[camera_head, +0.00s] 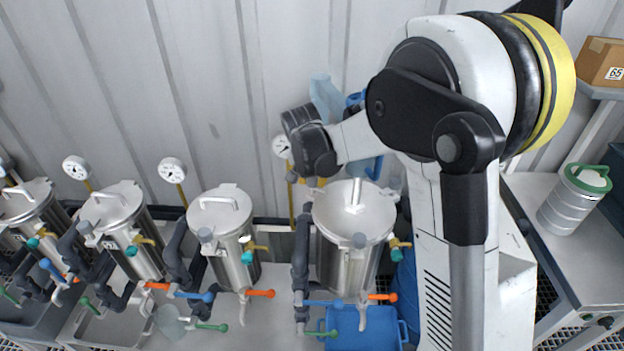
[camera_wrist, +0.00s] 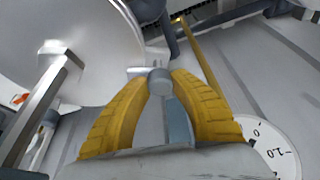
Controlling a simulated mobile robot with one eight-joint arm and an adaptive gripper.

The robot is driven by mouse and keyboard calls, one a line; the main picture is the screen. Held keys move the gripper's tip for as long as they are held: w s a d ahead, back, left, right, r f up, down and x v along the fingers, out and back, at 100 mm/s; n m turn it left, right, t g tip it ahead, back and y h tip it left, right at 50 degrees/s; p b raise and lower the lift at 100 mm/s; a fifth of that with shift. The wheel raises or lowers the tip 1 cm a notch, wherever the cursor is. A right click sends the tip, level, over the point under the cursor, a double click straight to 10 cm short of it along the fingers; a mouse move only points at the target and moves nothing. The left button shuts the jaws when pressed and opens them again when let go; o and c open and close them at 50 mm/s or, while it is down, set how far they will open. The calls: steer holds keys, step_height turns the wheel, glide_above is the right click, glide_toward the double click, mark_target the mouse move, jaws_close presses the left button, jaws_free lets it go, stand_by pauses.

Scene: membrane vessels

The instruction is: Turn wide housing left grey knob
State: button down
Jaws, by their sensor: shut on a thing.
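The wide housing (camera_head: 355,215) is the large steel vessel at the right of the row, with a lid and a bar handle. In the wrist view its lid (camera_wrist: 90,75) fills the upper left. A grey knob (camera_wrist: 159,82) with a metal bracket stands at the lid's rim. My gripper (camera_wrist: 160,74) has its yellow fingers shut on this knob, one on each side. In the head view my wrist hides most of the contact at the housing's back left. Another grey knob (camera_head: 359,240) shows at the front of the lid.
Narrower steel vessels (camera_head: 222,215) stand in a row to the left. A pressure gauge (camera_wrist: 265,145) is close to my gripper. Blue jugs (camera_head: 325,95) hang on the wall behind. Coloured valve levers (camera_head: 322,303) and a blue bin (camera_head: 385,335) are in front.

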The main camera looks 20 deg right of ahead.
steer(key=n+y, duration=0.1)
steer(key=n, duration=0.1)
steer(key=n+y, duration=0.1)
steer(key=n, duration=0.2)
steer(key=shift+d+n+t, duration=0.1)
steer(key=shift+n+t, duration=0.2)
stand_by(0.5)
steer(key=c, duration=1.1)
jaws_free()
steer(key=shift+w, duration=0.1)
steer(key=shift+o, duration=0.2)
steer(key=shift+r, duration=0.1)
steer(key=v, duration=0.7)
steer(key=shift+r, duration=0.15)
